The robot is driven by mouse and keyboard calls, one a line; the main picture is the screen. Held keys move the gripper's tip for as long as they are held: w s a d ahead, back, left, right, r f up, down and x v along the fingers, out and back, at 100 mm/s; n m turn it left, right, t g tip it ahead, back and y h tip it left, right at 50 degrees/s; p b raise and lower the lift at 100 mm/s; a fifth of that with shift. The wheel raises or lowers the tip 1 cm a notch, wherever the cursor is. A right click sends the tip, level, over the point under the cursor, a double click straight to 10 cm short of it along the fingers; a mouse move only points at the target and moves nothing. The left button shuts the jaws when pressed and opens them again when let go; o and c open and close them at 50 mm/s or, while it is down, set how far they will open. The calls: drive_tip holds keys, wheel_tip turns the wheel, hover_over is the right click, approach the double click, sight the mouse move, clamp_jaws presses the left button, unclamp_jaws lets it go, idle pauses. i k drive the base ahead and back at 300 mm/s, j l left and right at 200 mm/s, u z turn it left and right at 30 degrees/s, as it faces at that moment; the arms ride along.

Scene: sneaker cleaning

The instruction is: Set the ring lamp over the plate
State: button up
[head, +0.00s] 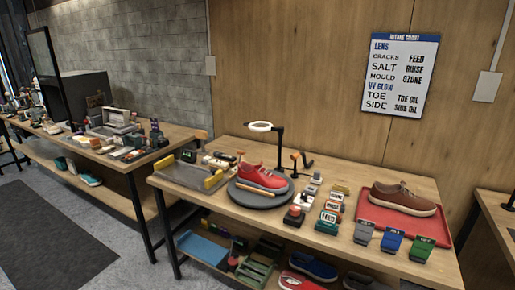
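The ring lamp (260,127) is a lit white ring on a black post at the back of the near table. The ring hangs above the round grey plate (236,196), over its back part as seen from here. A red sneaker (262,178) with a pale sole sits on the plate. A tan stick-like thing (256,193) lies at the plate's front. Whether the ring is exactly centred over the plate I cannot tell from this angle. My gripper is not in this view.
A red tray (366,226) with a brown sneaker (403,198) lies to the right. Several small labelled blocks and bottles stand between plate and tray. A grey tray (180,175) is left of the plate. A lower shelf holds shoes and a blue bin (203,248). Floor at left is clear.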

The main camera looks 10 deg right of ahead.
sight(281, 130)
drive_tip(key=i+l, duration=0.1)
drive_tip(key=i, duration=0.25)
drive_tip(key=i+l+z, duration=0.1)
drive_tip(key=i, duration=0.3)
drive_tip(key=i+j, duration=0.25)
drive_tip(key=j, duration=0.2)
drive_tip(key=i+j+z, duration=0.15)
drive_tip(key=j, duration=0.3)
drive_tip(key=i+j, duration=0.25)
drive_tip(key=j, duration=0.25)
drive_tip(key=i+j+z, duration=0.15)
drive_tip(key=j, duration=0.35)
drive_tip(key=i+j, duration=0.25)
drive_tip(key=j, duration=0.25)
drive_tip(key=i+j+z, duration=0.1)
drive_tip(key=j, duration=0.4)
drive_tip(key=i+j+z, duration=0.1)
drive_tip(key=i+j, duration=0.15)
drive_tip(key=j, duration=0.25)
drive_tip(key=i+j, duration=0.15)
drive_tip(key=j, duration=0.4)
drive_tip(key=k+l, duration=0.1)
drive_tip(key=k, duration=0.3)
drive_tip(key=i+j, duration=0.1)
drive_tip(key=i, duration=0.2)
